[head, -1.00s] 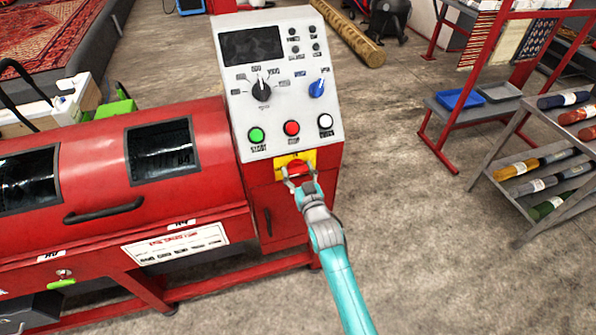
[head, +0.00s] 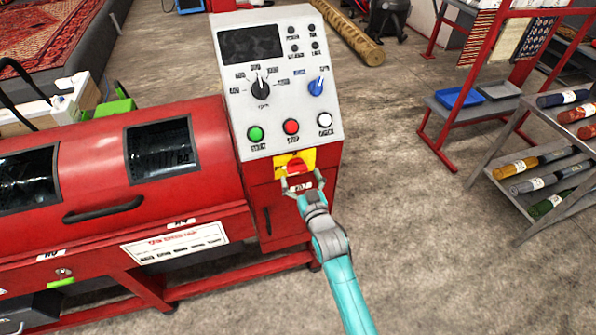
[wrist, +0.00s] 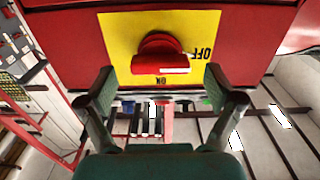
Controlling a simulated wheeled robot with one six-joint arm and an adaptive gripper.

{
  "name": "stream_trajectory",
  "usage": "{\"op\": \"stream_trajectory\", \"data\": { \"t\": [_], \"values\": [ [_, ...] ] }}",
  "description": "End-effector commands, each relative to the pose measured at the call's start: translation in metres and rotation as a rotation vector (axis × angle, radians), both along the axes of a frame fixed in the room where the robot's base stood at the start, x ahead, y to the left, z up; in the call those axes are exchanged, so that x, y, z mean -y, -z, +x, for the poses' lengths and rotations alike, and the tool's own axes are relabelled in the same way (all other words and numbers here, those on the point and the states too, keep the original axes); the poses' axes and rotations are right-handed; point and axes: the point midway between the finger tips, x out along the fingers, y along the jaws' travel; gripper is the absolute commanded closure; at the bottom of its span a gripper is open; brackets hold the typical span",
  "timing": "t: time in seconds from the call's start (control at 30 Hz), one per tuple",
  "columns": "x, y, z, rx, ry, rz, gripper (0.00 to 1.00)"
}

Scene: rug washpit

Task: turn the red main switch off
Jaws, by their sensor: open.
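The red main switch (head: 296,167) is a knob on a yellow plate (head: 281,161), low on the front of the control cabinet. In the wrist view the red knob (wrist: 158,58) stands at the middle of the yellow plate (wrist: 118,32). My gripper (head: 303,183) is open and empty, just below and in front of the knob. In the wrist view its fingertips (wrist: 159,85) are wide apart, clear of the knob.
The sloping panel above has a green start button (head: 256,134), a red stop button (head: 291,127), a white button (head: 325,120) and a blue selector (head: 316,87). The red machine (head: 90,215) extends left. A rack of rolls (head: 545,170) stands right, with open floor between.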

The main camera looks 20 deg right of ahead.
Motion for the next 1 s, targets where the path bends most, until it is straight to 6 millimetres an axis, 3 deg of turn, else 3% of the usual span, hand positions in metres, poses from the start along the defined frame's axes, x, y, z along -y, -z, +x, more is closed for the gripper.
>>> {"op": "stream_trajectory", "data": {
  "t": [0.2, 0.5, 1.0],
  "values": [
    [0.000, 0.001, -0.042, -0.002, 0.000, 0.000, 0.08],
    [0.000, 0.001, -0.081, -0.002, 0.000, 0.000, 0.08],
    [0.000, 0.000, -0.089, -0.001, 0.000, 0.000, 0.08]
  ]
}}
